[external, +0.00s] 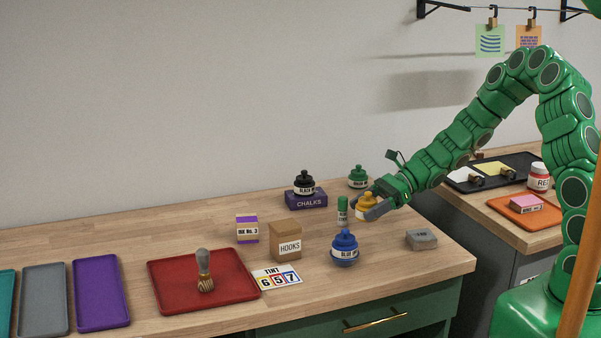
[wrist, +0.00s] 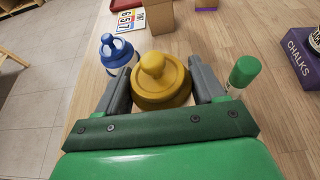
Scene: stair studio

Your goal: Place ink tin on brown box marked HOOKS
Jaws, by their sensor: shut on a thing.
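My gripper (external: 366,210) is shut on a yellow, round, knob-topped container (wrist: 163,82), held between its two fingers in the wrist view. In the external view this yellow container (external: 367,201) is partly hidden by a finger, and no label on it can be read. Whether it touches the table I cannot tell. The brown box marked HOOKS (external: 285,242) stands upright on the table, left of my gripper, with a bare top. It also shows at the top of the wrist view (wrist: 158,16). A white and purple box marked INK No. 3 (external: 247,229) stands left of it.
A blue bottle (external: 344,248) and a green stick (external: 342,212) stand close to my gripper. A black bottle (external: 304,183) sits on the purple CHALKS box (external: 307,200); a green bottle (external: 358,177) is behind. A red tray (external: 165,275) with a brush, a TINT card (external: 277,279) and a grey block (external: 421,240) lie around.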

